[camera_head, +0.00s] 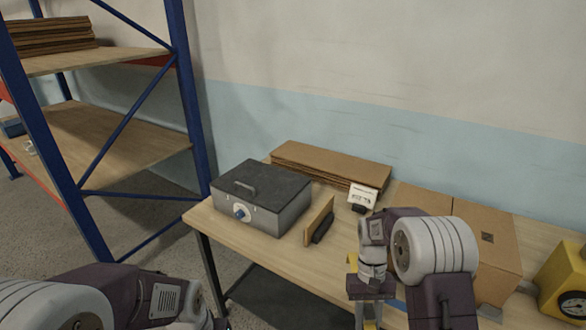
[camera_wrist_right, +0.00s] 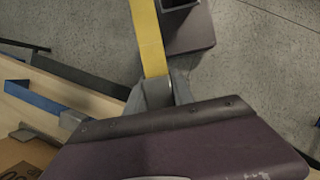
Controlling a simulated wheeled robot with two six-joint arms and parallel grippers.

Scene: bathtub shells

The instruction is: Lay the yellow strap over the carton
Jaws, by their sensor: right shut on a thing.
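The closed brown carton (camera_head: 480,228) stands on the right part of the table, partly hidden behind my right arm. A corner of it shows at the lower left of the right wrist view (camera_wrist_right: 22,163). My right gripper (camera_wrist_right: 160,92) is shut on the yellow strap (camera_wrist_right: 150,40), which runs away from the jaws as a flat band over the floor. In the head view my right gripper (camera_head: 370,312) is at the table's front edge, left of the carton, with bits of yellow beside it. Only part of my left arm shows at the lower left; its gripper is out of frame.
On the table (camera_head: 272,262) are a grey metal box (camera_head: 262,198), an upright brown board with a black handle (camera_head: 320,222), flat cardboard (camera_head: 325,162), a white label device (camera_head: 361,197) and a yellow machine (camera_head: 568,280). A blue-posted shelf (camera_head: 182,90) stands left.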

